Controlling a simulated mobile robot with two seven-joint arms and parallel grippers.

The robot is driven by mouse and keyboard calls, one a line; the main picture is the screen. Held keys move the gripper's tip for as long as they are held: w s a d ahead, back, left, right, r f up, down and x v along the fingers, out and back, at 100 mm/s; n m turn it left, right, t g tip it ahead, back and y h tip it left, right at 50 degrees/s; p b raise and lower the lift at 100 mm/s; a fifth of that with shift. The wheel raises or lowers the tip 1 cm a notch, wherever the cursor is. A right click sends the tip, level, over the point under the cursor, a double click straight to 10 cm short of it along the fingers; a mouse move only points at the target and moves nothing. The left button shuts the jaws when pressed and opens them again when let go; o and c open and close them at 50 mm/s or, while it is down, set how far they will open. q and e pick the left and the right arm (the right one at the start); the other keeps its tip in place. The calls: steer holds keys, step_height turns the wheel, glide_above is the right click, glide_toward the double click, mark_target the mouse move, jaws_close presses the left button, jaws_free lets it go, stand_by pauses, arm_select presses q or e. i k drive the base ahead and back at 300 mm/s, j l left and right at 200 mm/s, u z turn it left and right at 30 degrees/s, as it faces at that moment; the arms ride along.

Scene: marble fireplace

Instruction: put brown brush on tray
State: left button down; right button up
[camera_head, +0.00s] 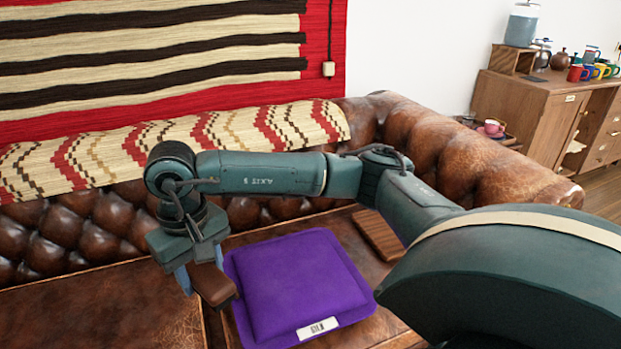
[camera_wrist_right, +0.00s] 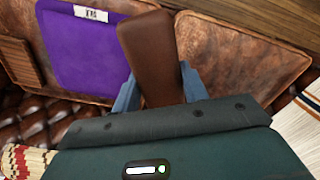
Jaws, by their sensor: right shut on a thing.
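The brown brush (camera_head: 215,286) is a dark brown block with rounded edges. My right gripper (camera_head: 202,270) is shut on it, with blue fingers on either side, over the leather sofa seat. The brush also shows in the right wrist view (camera_wrist_right: 148,50), sticking out between the fingers (camera_wrist_right: 158,88). A flat purple piece (camera_head: 298,278) with a raised middle and a white label lies on the seat, just right of the brush in the head view. My left gripper is not in view.
A ribbed brown wooden piece (camera_head: 378,234) lies on the seat beyond the purple piece, partly behind my right arm. The tufted sofa back (camera_head: 70,232) and armrest (camera_head: 450,150) rise behind. A wooden cabinet (camera_head: 535,112) with mugs stands at the far right.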

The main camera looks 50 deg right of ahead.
mark_target(389, 238)
steer(key=z, duration=0.95)
steer(key=i+l+u, duration=0.1)
steer(key=l+u, duration=0.25)
steer(key=l, duration=0.45)
steer(key=l+u, duration=0.3)
steer(key=l, duration=0.45)
